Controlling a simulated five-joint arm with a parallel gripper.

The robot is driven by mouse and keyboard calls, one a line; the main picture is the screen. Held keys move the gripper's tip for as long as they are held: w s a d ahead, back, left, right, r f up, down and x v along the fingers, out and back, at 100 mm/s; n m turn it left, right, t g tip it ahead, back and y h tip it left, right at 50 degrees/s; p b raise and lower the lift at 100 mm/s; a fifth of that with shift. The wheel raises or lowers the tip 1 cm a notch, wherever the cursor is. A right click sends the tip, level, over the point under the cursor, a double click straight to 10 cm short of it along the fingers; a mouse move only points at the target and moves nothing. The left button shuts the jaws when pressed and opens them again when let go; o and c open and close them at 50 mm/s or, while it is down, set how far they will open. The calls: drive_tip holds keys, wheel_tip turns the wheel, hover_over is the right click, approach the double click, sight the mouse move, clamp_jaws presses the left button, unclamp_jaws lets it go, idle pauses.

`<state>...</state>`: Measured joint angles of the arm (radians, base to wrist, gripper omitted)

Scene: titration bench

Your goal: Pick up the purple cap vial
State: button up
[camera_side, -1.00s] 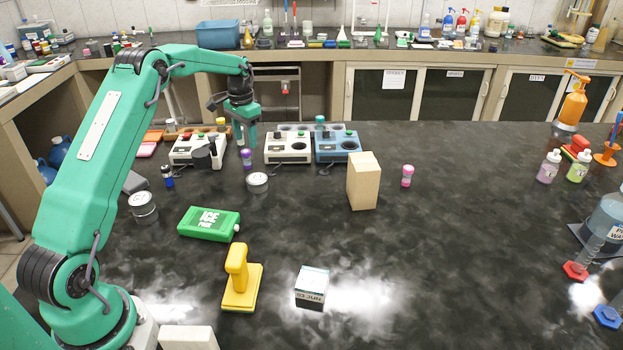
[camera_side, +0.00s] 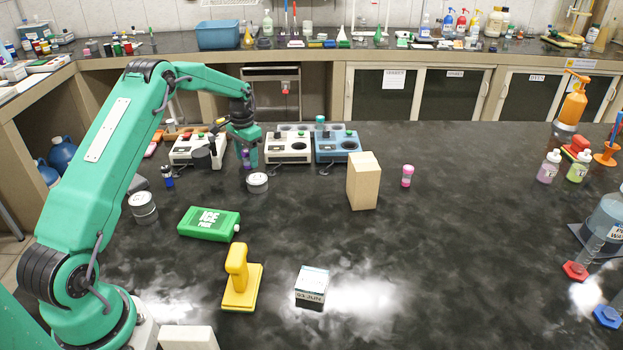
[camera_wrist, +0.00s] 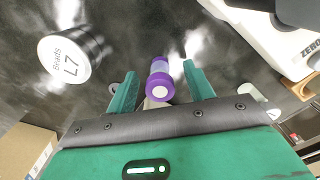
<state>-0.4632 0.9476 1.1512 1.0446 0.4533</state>
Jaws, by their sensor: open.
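The purple cap vial (camera_side: 246,158) stands upright on the dark bench, partly hidden by my gripper in the side view. My gripper (camera_side: 247,155) is open and low over the bench. In the wrist view, its two green fingers (camera_wrist: 160,80) stand on either side of the vial, with a visible gap on the right.
A grey lidded tin (camera_side: 257,182) stands close in front of the vial; its lid shows in the wrist view (camera_wrist: 64,57). A white instrument (camera_side: 289,148) is just right of my gripper, another (camera_side: 193,150) to its left. The bench right of the wooden block (camera_side: 362,181) is largely clear.

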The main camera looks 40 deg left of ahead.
sight(247, 152)
drive_tip(key=shift+f, duration=0.4)
drive_tip(key=c, duration=1.1)
drive_tip(key=shift+o, duration=0.2)
drive_tip(key=shift+r, duration=0.15)
drive_tip(key=shift+r, duration=0.5)
drive_tip(key=r, duration=0.3)
drive_tip(key=shift+d+r, duration=0.15)
drive_tip(key=shift+d, duration=0.15)
drive_tip(key=d+r, duration=0.6)
drive_tip(key=d, duration=0.5)
drive_tip(key=shift+s+r, duration=0.2)
drive_tip(key=shift+s, duration=0.25)
